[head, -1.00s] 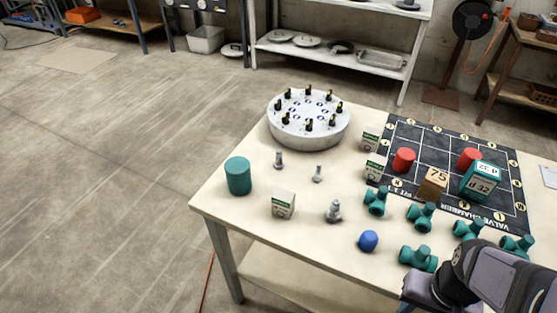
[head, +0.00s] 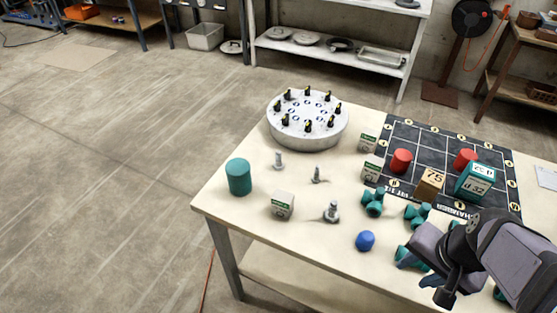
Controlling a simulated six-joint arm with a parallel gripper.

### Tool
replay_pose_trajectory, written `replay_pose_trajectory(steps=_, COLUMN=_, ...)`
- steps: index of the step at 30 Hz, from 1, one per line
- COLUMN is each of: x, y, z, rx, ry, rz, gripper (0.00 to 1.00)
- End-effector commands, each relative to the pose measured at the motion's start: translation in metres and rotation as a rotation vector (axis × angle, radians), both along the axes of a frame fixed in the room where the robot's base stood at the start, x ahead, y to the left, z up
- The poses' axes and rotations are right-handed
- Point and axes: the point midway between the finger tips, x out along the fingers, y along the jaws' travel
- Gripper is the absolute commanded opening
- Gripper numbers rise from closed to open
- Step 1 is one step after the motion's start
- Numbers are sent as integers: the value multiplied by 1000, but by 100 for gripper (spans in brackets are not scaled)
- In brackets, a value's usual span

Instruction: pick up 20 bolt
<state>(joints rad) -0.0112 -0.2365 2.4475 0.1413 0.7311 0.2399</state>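Three grey bolts stand on the pale table in the head view. A small bolt (head: 316,174) is in the middle, another bolt (head: 279,161) is to its left and farther back, and a larger bolt (head: 332,212) is nearer the front. I cannot read which of them is the 20 bolt. My gripper (head: 440,278) is at the lower right, above the table's front right part, well apart from all three bolts. Its fingers are dark and partly turned away, so its opening is unclear. It covers some of the teal fittings.
White label blocks (head: 282,205) with unreadable small print stand near the bolts. A teal cylinder (head: 239,177), a blue piece (head: 365,241) and a round grey disc (head: 307,128) with black-and-yellow pegs surround them. Teal fittings (head: 374,202) and a black grid mat (head: 433,138) lie to the right.

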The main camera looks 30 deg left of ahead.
Motion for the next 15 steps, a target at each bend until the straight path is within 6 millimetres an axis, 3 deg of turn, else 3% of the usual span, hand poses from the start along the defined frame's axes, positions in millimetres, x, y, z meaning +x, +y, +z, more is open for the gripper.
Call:
replay_pose_trajectory(steps=7, x=66, y=-10, z=41, rx=23, ry=-229, rz=-48, gripper=36)
replay_pose_trajectory(steps=15, x=122, y=28, z=38, rx=-34, ry=-358, rz=119, gripper=36)
